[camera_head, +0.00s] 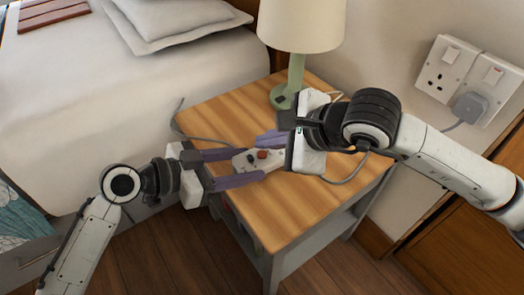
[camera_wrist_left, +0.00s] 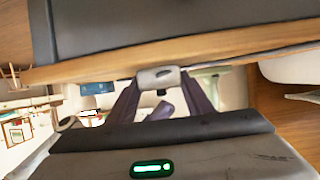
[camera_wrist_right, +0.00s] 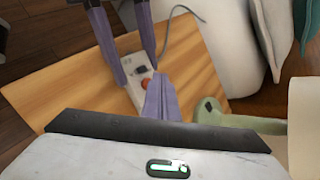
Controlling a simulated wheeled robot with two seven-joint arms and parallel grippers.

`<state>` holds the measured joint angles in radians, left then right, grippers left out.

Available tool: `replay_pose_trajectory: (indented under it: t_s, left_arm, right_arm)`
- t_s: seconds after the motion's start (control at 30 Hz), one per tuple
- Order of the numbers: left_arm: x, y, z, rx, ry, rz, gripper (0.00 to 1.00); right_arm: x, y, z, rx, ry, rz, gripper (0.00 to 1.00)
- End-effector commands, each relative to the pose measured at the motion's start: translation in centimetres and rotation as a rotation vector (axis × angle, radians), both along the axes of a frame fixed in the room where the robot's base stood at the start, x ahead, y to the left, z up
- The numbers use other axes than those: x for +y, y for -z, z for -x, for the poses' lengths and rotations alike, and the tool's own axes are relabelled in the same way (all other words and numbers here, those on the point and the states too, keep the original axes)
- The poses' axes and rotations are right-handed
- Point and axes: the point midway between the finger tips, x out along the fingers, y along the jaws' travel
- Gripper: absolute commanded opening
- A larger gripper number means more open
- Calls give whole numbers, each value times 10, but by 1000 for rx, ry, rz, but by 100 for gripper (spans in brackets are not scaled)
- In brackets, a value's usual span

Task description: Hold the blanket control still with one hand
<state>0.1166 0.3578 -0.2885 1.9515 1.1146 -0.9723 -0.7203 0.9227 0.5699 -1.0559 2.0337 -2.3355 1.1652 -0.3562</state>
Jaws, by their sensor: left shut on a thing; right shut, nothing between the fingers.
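The blanket control (camera_head: 244,161) is a small pale handset with a red-orange knob and a dark switch. It lies at the bedside table's top, near the middle of the bed-side half. My left gripper (camera_head: 246,166) is shut on it, one purple finger along each side; the control also shows between the fingertips in the left wrist view (camera_wrist_left: 158,77). My right gripper (camera_head: 266,137) is shut and empty, its fingertips close to the knob end. In the right wrist view the control (camera_wrist_right: 135,88) is partly hidden by the right fingers; I cannot tell whether they touch it.
The wooden bedside table (camera_head: 300,205) has free top at its front. A lamp (camera_head: 297,70) stands at its back. A grey cable (camera_head: 180,122) runs toward the bed (camera_head: 110,100). A wall socket (camera_head: 445,68) with a grey plug (camera_head: 469,108) is at right.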

Motion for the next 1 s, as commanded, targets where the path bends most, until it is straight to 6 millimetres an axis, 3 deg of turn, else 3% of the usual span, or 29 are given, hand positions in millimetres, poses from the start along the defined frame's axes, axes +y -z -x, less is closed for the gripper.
replay_pose_trajectory:
  t_s: [1.0]
  left_arm:
    - [0, 0, 0, -1, 0, 1, 21]
  right_arm:
    - [0, 13, 0, 1, 1, 0, 0]
